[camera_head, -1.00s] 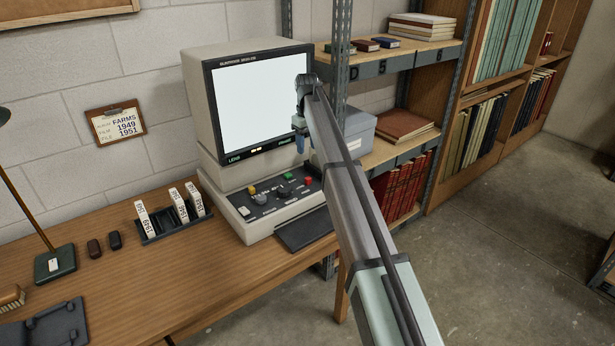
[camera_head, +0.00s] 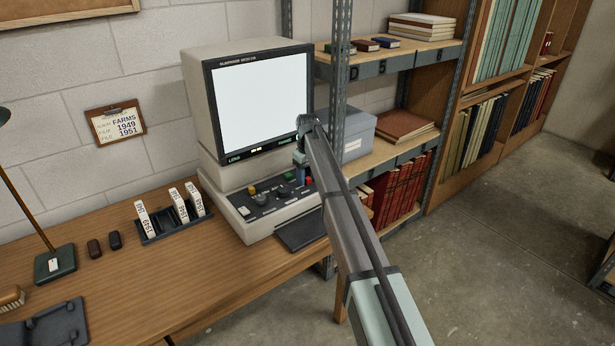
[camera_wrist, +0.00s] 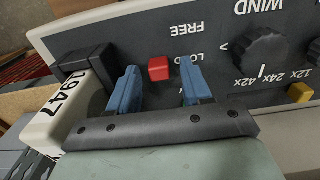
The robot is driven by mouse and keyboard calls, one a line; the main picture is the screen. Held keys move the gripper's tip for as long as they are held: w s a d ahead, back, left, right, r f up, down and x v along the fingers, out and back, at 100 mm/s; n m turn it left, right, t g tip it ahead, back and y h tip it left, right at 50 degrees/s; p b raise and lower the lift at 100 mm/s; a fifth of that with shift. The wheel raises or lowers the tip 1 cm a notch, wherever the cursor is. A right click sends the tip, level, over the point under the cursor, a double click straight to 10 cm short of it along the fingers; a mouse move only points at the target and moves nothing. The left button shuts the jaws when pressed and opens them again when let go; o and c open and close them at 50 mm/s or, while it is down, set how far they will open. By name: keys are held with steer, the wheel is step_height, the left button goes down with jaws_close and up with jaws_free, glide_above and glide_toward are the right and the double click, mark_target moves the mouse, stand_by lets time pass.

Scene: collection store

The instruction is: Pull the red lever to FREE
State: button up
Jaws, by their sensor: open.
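The red lever (camera_wrist: 159,68) shows in the wrist view as a small red block on the dark control panel (camera_wrist: 218,85) of the film reader. The word FREE is on the panel on one side of it, and the partly covered word LOAD is beside it. My gripper (camera_wrist: 160,86) is open, with one blue finger on each side of the lever and a gap to it. I cannot tell how high the fingertips are above the panel. In the head view my gripper (camera_head: 301,172) is over the right end of the panel; the lever is just beside it, mostly hidden.
The reader's screen (camera_head: 262,98) stands just behind the panel. A black knob (camera_wrist: 262,52) marked WIND and a yellow control (camera_wrist: 300,92) lie right of the lever in the wrist view. A box labelled 1947 (camera_wrist: 72,104) is at left. A metal shelf post (camera_head: 340,80) stands close to my arm.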

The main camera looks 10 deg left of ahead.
steer(key=shift+f, duration=0.1)
jaws_close()
stand_by(0.4)
